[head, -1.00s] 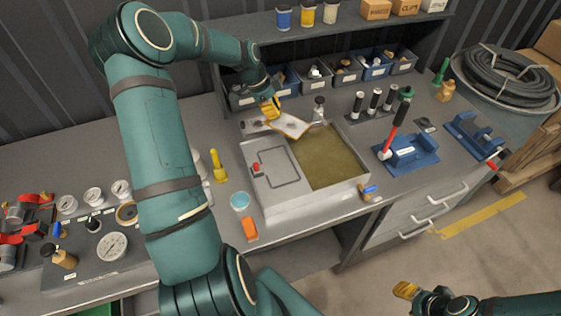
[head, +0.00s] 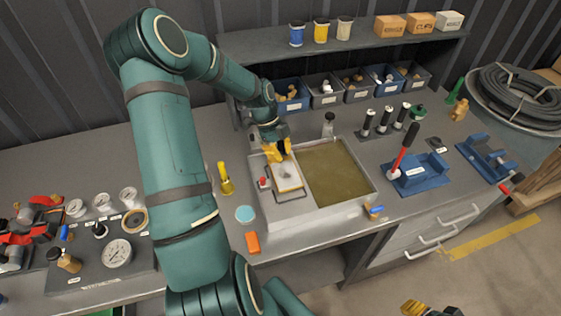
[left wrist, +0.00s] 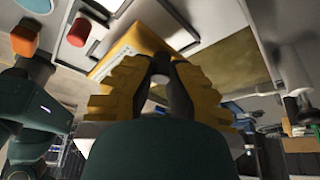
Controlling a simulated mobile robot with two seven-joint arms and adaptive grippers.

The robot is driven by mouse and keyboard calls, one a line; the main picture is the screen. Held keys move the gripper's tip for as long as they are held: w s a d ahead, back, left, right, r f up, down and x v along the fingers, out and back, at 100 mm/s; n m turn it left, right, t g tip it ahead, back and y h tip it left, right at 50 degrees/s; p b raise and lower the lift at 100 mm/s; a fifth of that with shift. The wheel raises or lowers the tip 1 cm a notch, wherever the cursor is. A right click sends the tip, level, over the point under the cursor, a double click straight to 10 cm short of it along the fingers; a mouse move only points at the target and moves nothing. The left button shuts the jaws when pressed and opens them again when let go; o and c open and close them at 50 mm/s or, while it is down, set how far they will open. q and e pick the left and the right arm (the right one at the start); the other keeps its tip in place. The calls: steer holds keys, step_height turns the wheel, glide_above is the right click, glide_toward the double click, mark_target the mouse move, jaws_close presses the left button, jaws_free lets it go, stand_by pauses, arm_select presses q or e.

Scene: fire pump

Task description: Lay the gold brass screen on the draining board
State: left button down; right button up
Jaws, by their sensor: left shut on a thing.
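The gold brass screen (head: 287,177), a flat panel with a gold rim, is over the draining board (head: 275,212), the grey metal left part of the wash tank. My left gripper (head: 278,152) is shut on the screen's back edge. The left wrist view shows its yellow fingers (left wrist: 160,82) closed at the gold screen (left wrist: 140,42). I cannot tell whether the screen touches the board. My right gripper (head: 412,307) is partly in view at the bottom edge, away from the bench; its jaws are unclear.
A red knob (head: 263,182) stands just left of the screen. Murky liquid (head: 335,170) fills the tank's right part. A blue-topped cup (head: 245,214), an orange block (head: 253,242) and a yellow tool (head: 226,180) stand left of the tank. Blue bins (head: 292,95) line the back.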

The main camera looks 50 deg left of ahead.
arm_select(q)
step_height(320, 180, down, 4)
steer(key=shift+r, duration=0.2)
steer(key=c, duration=1.1)
jaws_free()
steer(key=shift+c, duration=0.2)
steer(key=v, duration=1.2)
steer(key=shift+d, duration=0.15)
